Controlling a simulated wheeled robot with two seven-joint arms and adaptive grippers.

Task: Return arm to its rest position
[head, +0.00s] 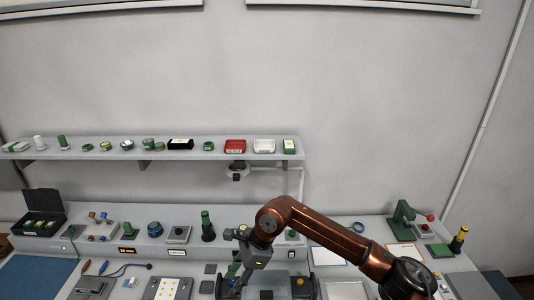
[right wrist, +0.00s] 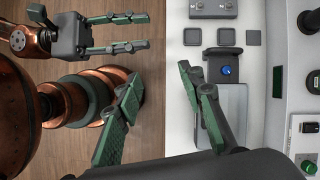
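My right arm (head: 325,232) is copper-coloured and comes in from the lower right in the head view, bent over the workbench. Its gripper (head: 236,282) points down near the front of the bench. In the right wrist view the right gripper (right wrist: 160,72) has its green-padded fingers spread apart, with nothing between them. My left gripper (right wrist: 148,31) shows at the top left of the right wrist view, over the wooden floor. Its two green-padded fingers are apart and empty. I cannot make out the left gripper in the head view.
Below the right gripper, the bench (right wrist: 182,120) holds a dark fixture with a blue button (right wrist: 227,71). A wall shelf (head: 105,153) carries small parts and trays. A dark green bottle-like object (head: 208,228) stands left of the right arm. Wooden floor (right wrist: 160,12) lies beside the bench.

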